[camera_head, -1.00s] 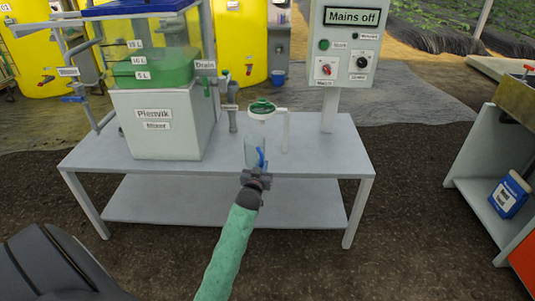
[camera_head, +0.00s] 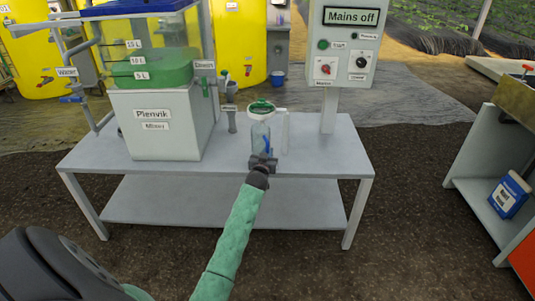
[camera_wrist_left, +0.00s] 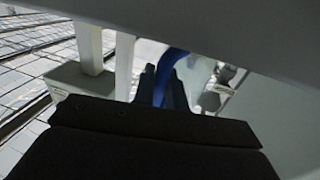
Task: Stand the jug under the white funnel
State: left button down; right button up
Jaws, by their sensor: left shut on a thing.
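The jug (camera_head: 260,138) is clear with a blue handle and looks upright on or just above the grey bench. Its top is directly below or just in front of the white funnel (camera_head: 254,112), which has green inside and sits on a white post. I cannot tell whether the jug's base touches the bench. My left gripper (camera_head: 262,160) is shut on the jug's handle from the near side and hides the jug's lower part. The blue handle (camera_wrist_left: 172,63) shows between the dark fingers in the left wrist view. My right gripper is out of view.
The grey bench (camera_head: 325,155) is clear to the right of the funnel post (camera_head: 285,132). The mixer box (camera_head: 165,125) stands on the left, with a drain pipe (camera_head: 232,118) beside it. A "Mains off" panel (camera_head: 343,50) rises behind right. A blue container (camera_head: 508,195) sits on a shelf at right.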

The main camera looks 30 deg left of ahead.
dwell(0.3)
pick_arm(q)
jog(key=c, duration=1.4)
grip_release()
jog(key=shift+c, duration=0.2)
jog(key=v, duration=1.2)
jog(key=s+d+f+m+g+h, duration=0.2)
jog(key=s+d+f+h, duration=0.1)
jog(key=s+d+f, duration=0.7)
jog(key=s+d+f+m+g+h, duration=0.25)
jog(key=s+d+f, duration=0.35)
jog(key=d+f, duration=0.75)
jog(key=s+d+f+g+h, duration=0.1)
jog(key=s+d+f, duration=0.3)
jog(key=s+d, duration=0.2)
jog(key=s+d+f+m+g+h, duration=0.1)
jog(key=s+d+f, duration=0.3)
jog(key=s, duration=0.6)
jog(key=s+d+f+g+h, duration=0.2)
jog(key=s+d+f+g, duration=0.1)
jog(key=s+d, duration=0.5)
jog(key=shift+s+d+f+h, duration=0.35)
jog(key=shift+d+f, duration=0.05)
jog(key=shift+f, duration=0.2)
